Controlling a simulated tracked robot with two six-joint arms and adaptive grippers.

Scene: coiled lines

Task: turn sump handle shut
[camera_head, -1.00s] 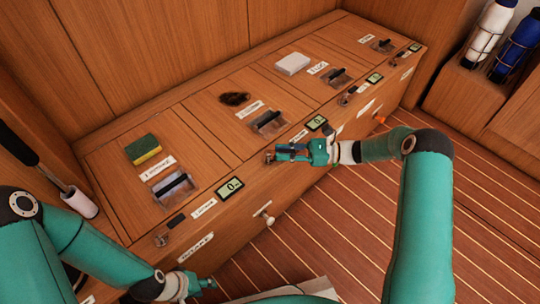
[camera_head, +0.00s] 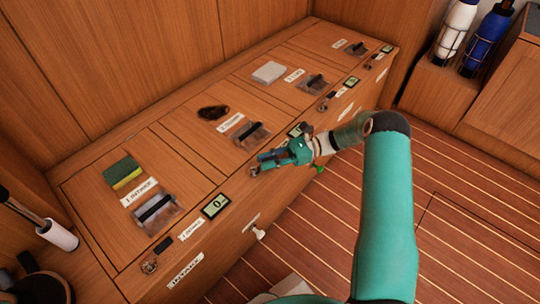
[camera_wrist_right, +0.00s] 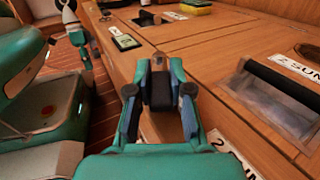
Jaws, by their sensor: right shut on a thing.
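My right gripper (camera_head: 264,160) is at the counter's front edge, in front of the second lid. It is shut on a dark handle, the sump handle (camera_wrist_right: 158,90), between its fingers in the right wrist view. The handle's metal pivot (camera_head: 254,171) shows just past the fingertips. The handle lies along the fingers, which hide most of it in the head view. A label reading "2 SUM…" (camera_wrist_right: 298,68) is beside the gripper. My left gripper is out of the head view; part of my left arm (camera_wrist_right: 75,35) seems to show in the right wrist view, its jaws unclear.
Similar handles sit along the front edge, one nearest left (camera_head: 150,266). Small displays (camera_head: 215,205) sit beside them. A sponge (camera_head: 122,172), a dark tangle (camera_head: 213,112) and a white block (camera_head: 269,72) lie on the lids. A white peg (camera_head: 258,233) sticks out in front.

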